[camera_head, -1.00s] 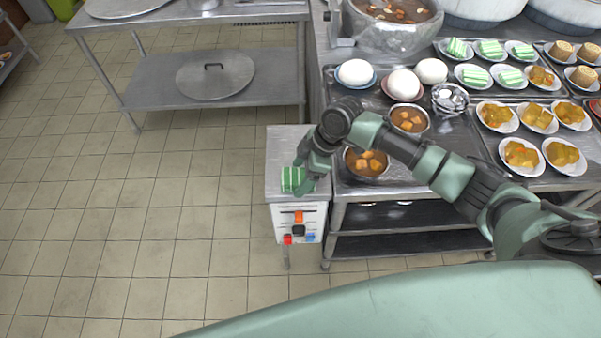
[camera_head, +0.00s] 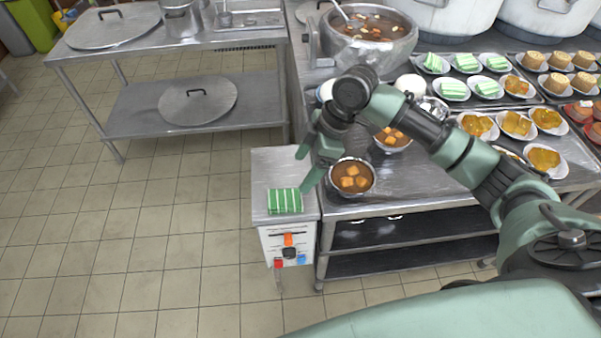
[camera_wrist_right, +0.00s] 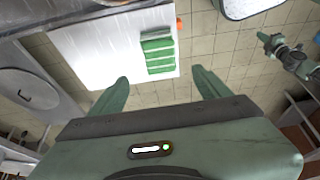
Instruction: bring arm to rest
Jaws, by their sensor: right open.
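My right gripper (camera_head: 304,170) is open and empty above the right side of a small steel-topped stand (camera_head: 262,170). A green-and-white striped block (camera_head: 285,201) lies on that top near its front edge, apart from the fingers. In the right wrist view the two open fingers (camera_wrist_right: 160,77) point toward the stand, with the striped block (camera_wrist_right: 157,56) beyond them and nothing between them. My left arm does not show in the head view. A green arm end (camera_wrist_right: 275,45), apparently my left gripper, shows small at the right of the wrist view; its jaws are unclear.
A steel counter right of the stand holds bowls of brown soup with cubes (camera_head: 352,177), plates of yellow pieces (camera_head: 543,158) and a large soup pot (camera_head: 372,42). A steel table (camera_head: 200,45) stands at the back left. The tiled floor (camera_head: 140,240) at left is clear.

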